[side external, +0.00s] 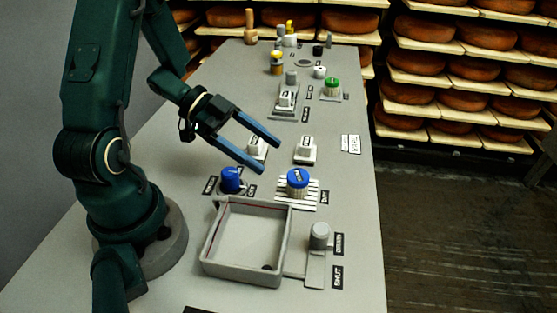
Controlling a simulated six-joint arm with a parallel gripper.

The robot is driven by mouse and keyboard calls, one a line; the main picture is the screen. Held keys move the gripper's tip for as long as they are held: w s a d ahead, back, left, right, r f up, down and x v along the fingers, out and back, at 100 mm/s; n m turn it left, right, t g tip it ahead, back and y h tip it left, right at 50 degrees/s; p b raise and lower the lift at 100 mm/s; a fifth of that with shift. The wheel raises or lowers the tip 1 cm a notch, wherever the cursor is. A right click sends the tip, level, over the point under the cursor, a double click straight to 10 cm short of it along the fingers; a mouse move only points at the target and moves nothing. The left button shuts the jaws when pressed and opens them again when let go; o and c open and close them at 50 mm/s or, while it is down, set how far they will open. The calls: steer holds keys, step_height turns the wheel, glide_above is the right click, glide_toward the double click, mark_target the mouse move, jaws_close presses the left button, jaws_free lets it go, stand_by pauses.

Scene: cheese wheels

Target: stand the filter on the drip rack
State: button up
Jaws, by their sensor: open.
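A short cylinder with a blue top and a pale ribbed side, which looks like the filter (298,184), stands upright on the slatted pale drip rack (312,201). A small light mark shows on its blue top. My gripper (270,157) is open, with two long blue fingers, above the table to the upper left of the filter. It is apart from the filter and nothing shows between its fingers. The filter covers the middle of the rack.
A grey open tray (207,245) lies in front of the rack, with a blue knob (231,178) behind it. A grey cylinder fixture (319,236) stands right of the tray. White switch-like blocks (305,149) and a green-topped part (332,87) stand farther back.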

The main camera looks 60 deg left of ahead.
steer(key=w+a+r+n+t+y, duration=0.55)
steer(key=w+a+r+y, duration=0.25)
steer(key=r+y, duration=0.45)
steer(key=s+d+f+n+g+h, duration=0.2)
steer(key=s+d+n+g, duration=0.3)
steer(key=s+d, duration=0.8)
steer(key=s+f+g, duration=0.1)
steer(key=s, duration=0.2)
steer(key=shift+s+n+g, duration=0.15)
steer(key=shift+n+g, duration=0.2)
